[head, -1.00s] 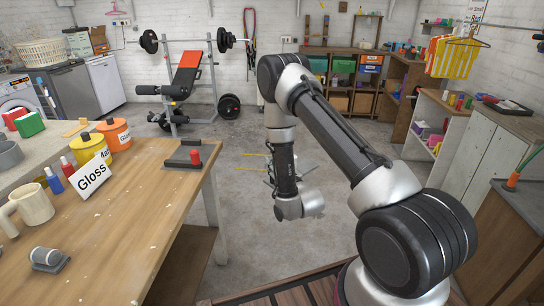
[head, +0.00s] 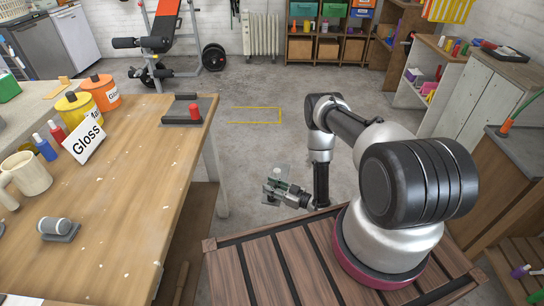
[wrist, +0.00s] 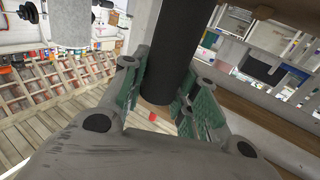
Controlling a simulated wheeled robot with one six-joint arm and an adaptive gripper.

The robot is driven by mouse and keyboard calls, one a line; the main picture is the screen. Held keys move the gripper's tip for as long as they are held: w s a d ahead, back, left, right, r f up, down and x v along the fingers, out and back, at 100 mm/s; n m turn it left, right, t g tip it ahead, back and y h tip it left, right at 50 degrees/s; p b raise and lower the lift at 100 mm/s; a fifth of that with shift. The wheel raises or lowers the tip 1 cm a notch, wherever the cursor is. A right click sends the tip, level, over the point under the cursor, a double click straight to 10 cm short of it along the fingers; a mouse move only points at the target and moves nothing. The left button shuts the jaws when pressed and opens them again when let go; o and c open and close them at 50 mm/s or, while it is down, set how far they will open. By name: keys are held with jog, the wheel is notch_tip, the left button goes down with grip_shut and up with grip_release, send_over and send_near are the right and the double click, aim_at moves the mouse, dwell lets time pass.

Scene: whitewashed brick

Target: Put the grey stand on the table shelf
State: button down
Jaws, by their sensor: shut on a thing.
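My gripper (head: 285,190) hangs low in front of my column, in the head view right of the wooden workbench (head: 140,165). In the wrist view its green-padded fingers (wrist: 165,95) are closed on the two sides of a dark upright thing (wrist: 170,50). I take this for the grey stand; its full shape is hidden, and in the head view I cannot separate it clearly from the fingers. The lower table shelf (head: 190,240) shows as a brown board under the workbench top, mostly hidden by it.
On the workbench stand a dark tray (head: 178,121) with a red piece, a Gloss sign (head: 85,138), paint tins, a mug (head: 28,175) and a grey roll on a base (head: 55,227). Grey floor is clear beyond the gripper. A cabinet (head: 470,105) stands right.

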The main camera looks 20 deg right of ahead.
jog(key=s+a+f+n+g+y, duration=0.2)
jog(key=s+a+f+g+y, duration=0.15)
jog(key=s+f, duration=0.45)
jog(key=w+a, duration=0.3)
jog(key=a, duration=0.7)
jog(key=w+a+f, duration=0.1)
jog(key=w+a, duration=0.2)
jog(key=a, duration=0.8)
jog(key=w+a, duration=0.3)
jog(key=a, duration=0.8)
jog(key=shift+a+f+n+h, duration=0.25)
jog(key=shift+f+n+h, duration=0.05)
jog(key=shift+h, duration=0.05)
jog(key=c, duration=1)
grip_release()
jog(key=v, duration=1.2)
